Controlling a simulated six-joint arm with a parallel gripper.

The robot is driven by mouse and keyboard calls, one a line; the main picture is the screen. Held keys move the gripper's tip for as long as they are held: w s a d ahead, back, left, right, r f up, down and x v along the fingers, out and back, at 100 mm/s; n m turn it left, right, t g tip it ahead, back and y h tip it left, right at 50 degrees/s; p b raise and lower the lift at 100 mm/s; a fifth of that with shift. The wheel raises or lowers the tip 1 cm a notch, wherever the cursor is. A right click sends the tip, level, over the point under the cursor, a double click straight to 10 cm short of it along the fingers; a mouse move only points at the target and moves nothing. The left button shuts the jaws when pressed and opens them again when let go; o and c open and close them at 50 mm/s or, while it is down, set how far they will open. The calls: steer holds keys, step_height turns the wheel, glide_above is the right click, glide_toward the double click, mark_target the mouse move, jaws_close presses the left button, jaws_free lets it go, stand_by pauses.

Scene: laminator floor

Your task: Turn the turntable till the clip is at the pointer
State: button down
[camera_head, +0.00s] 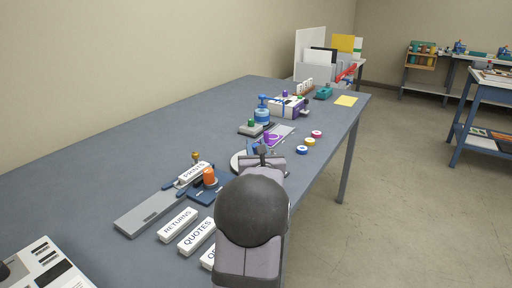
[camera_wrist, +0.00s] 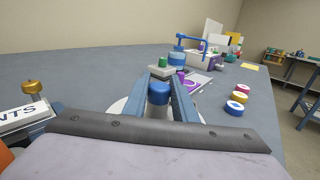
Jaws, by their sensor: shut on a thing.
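The turntable is a white disc (camera_head: 238,161) on the table, mostly hidden behind my arm; slivers of its white edge (camera_wrist: 118,106) show beside my fingers in the wrist view. My gripper (camera_wrist: 168,90) is low over the disc, its two blue-grey fingers shut on a round blue knob (camera_wrist: 159,96). The knob's lower part is hidden. In the head view the gripper (camera_head: 262,150) is partly covered by my wrist. A purple piece (camera_head: 270,137) stands just beyond the disc, also seen past the fingers (camera_wrist: 182,77). I cannot make out the clip or the pointer for certain.
Pink, yellow and blue tape rolls (camera_head: 309,142) lie right of the disc near the table edge. A blue bottle (camera_head: 263,110) and a green-knobbed stamp (camera_head: 251,123) stand beyond. An orange spool (camera_head: 209,177) and label blocks (camera_head: 178,224) are at the near left.

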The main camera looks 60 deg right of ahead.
steer(key=c, duration=1.5)
jaws_free()
steer(key=shift+o, duration=0.2)
steer(key=shift+b+v, duration=0.4)
steer(key=shift+v, duration=3.25)
